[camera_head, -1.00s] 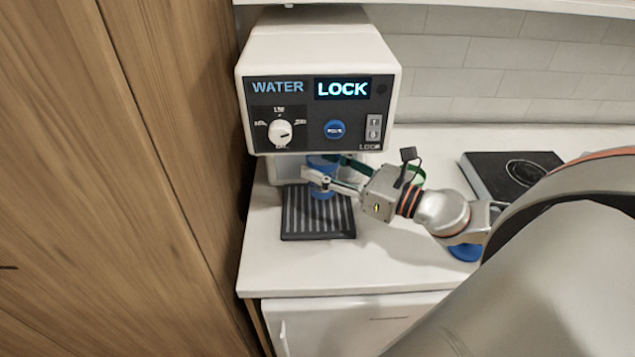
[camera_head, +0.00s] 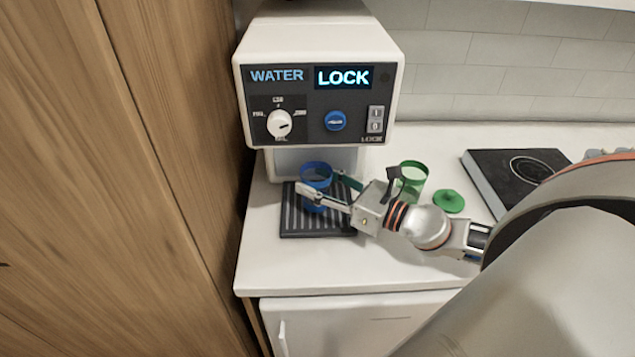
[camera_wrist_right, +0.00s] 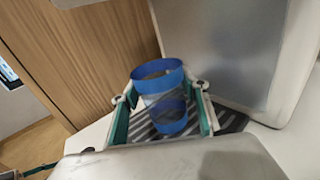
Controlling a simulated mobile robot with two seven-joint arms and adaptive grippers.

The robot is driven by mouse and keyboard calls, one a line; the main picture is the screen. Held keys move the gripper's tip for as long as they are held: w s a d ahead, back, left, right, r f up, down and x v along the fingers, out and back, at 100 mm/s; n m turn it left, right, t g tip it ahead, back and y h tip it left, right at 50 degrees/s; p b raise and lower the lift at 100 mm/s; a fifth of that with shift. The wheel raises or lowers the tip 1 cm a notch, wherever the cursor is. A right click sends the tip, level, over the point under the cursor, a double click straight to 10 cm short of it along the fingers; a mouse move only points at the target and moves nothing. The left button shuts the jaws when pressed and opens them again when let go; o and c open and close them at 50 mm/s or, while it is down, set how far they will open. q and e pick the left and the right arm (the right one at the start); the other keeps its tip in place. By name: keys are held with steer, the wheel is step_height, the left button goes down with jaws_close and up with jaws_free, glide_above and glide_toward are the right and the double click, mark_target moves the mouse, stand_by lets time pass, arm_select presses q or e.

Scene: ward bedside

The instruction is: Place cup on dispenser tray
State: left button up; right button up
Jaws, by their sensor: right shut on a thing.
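The blue cup (camera_head: 316,173), with blue rim and base and a clear middle, is over the dark ribbed dispenser tray (camera_head: 290,229), below the front of the water dispenser (camera_head: 253,104). My right gripper (camera_head: 318,186) is shut on the cup, one finger on each side. The cup looks upright, and its base is at or just above the tray; I cannot tell if they touch. In the right wrist view the cup (camera_wrist_right: 160,72) stands between the fingers (camera_wrist_right: 160,100), with tray ribs behind it. My left gripper is not in view.
A green cup (camera_head: 413,178) and a green lid (camera_head: 448,201) are on the white counter behind my right arm. A black hotplate-like slab (camera_head: 505,170) is at the right. A wooden panel (camera_head: 165,180) closes off the left. The front counter is clear.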

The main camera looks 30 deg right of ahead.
steer(key=shift+f, duration=0.2)
steer(key=o, duration=1.2)
steer(key=shift+r, duration=0.1)
